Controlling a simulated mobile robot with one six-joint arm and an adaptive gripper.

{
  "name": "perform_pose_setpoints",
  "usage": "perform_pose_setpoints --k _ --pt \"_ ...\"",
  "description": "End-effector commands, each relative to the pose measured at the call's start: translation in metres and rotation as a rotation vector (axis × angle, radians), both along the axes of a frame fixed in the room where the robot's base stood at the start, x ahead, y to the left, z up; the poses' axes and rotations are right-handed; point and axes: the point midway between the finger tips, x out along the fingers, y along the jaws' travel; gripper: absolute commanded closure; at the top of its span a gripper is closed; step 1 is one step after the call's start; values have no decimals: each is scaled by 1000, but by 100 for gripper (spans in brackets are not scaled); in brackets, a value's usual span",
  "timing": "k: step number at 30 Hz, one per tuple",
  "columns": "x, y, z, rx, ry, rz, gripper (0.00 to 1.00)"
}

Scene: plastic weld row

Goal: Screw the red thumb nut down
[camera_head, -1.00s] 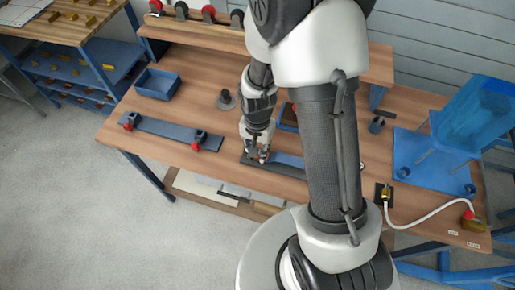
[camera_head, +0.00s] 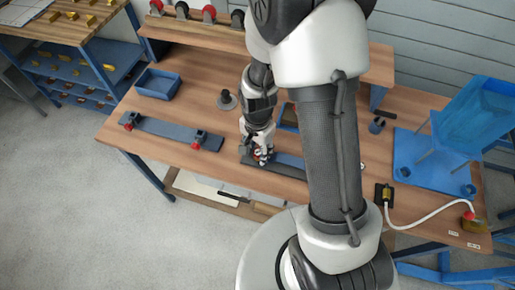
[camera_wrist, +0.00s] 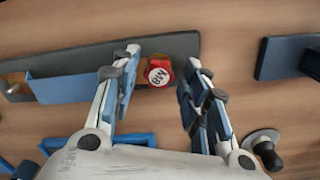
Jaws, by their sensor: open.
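The red thumb nut (camera_wrist: 158,72) has a white marked top, seen from above in the wrist view. It sits at the end of a blue strip (camera_wrist: 75,86) on a dark grey bar (camera_wrist: 186,46). My gripper (camera_wrist: 163,58) is open, one finger to each side of the nut. In the head view my gripper (camera_head: 261,156) is low over the left end of the dark bar (camera_head: 248,160). A little red shows among the fingers there. The nut's thread is hidden.
A second blue strip (camera_head: 160,128) with two red-tipped clamps lies to the left on the bench. A blue tray (camera_head: 158,83) stands behind it. A blue plastic piece (camera_head: 475,115) and a white hose (camera_head: 425,216) are at the right. Bare wood (camera_head: 225,165) lies between the strips.

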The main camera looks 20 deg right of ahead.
Motion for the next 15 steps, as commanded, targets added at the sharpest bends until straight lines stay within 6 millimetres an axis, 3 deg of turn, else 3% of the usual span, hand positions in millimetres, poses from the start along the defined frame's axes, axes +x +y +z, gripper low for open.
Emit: perform_pose_setpoints --k 5,15 --pt "-1 0 0 0 1 84 58" --pt "-1 -1 0 0 1 609 58"
